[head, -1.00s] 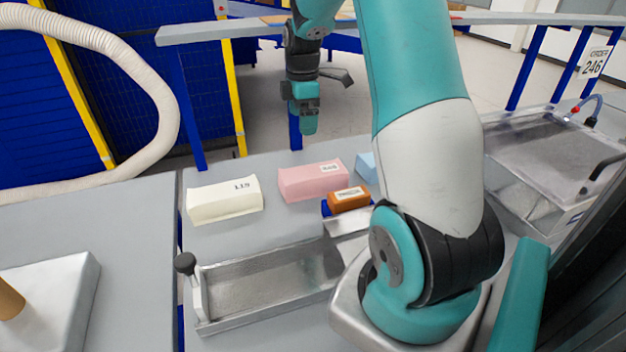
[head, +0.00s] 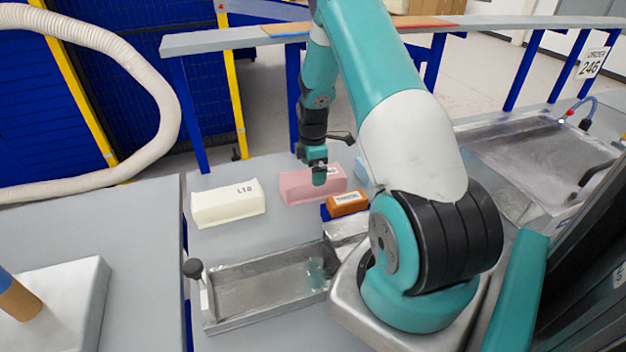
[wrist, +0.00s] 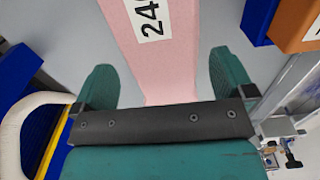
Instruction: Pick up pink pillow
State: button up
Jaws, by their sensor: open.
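The pink pillow (head: 299,188) is a pale pink block on the grey table, between the cream block and the orange block. My gripper (head: 319,180) points down in front of and over the pillow's middle in the head view, hiding part of it. In the wrist view the pillow (wrist: 168,68) runs between the two teal fingers of my open gripper (wrist: 165,85), with floor or table showing on both sides. A white label with dark digits is on the pillow. I cannot tell the height of the fingertips above it.
A cream block (head: 226,205) lies to the left. An orange block (head: 347,199) in a blue holder is close to the right, and a pale blue block (head: 361,172) is behind it. A metal trough (head: 262,286) with a knobbed handle is nearer me.

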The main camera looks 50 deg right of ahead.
jog(key=shift+f+p, duration=0.55)
jog(key=shift+f, duration=1.2)
jog(key=c, duration=0.5)
jog(key=shift+c, duration=0.3)
jog(key=shift+r, duration=0.15)
